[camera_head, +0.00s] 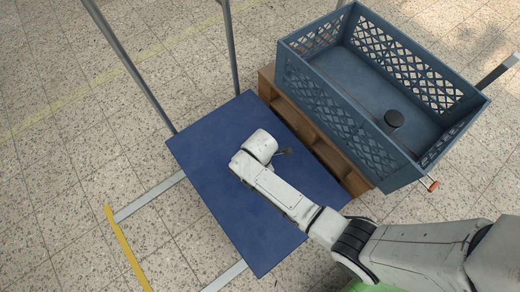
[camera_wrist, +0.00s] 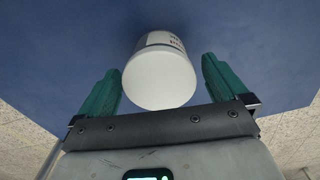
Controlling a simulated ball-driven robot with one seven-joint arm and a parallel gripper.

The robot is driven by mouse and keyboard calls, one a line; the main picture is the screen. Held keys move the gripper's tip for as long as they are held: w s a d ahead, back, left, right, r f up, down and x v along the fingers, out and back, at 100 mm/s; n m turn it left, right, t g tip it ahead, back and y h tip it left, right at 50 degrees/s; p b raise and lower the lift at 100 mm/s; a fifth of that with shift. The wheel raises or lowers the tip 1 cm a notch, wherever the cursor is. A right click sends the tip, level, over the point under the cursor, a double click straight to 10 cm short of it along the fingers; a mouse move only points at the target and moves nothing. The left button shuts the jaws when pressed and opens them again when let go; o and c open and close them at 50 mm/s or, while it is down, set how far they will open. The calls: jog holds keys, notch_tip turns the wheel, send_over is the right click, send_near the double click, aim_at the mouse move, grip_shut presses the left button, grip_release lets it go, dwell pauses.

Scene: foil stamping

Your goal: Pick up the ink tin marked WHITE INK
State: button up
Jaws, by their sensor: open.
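A tin with a plain white end (camera_wrist: 160,80) shows in the wrist view against the blue table top. A strip of dark print is on its side, too small and cut off to read, so I cannot confirm the WHITE INK marking. My gripper (camera_wrist: 161,66) is open, with one green finger on each side of the tin and a gap visible on both sides. In the head view my arm covers that spot, and the tin is hidden.
The blue table top (camera_head: 215,195) is otherwise clear. Grey posts (camera_head: 128,62) rise at the table's far side.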

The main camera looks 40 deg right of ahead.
notch_tip(320, 180, down, 3)
jog(key=shift+d+f+b, duration=0.1)
jog(key=shift+f+b, duration=0.1)
jog(key=shift+b, duration=0.55)
jog(key=shift+c, duration=0.4)
jog(key=shift+r, duration=0.1)
jog(key=c, duration=1.2)
jog(key=shift+o, duration=0.2)
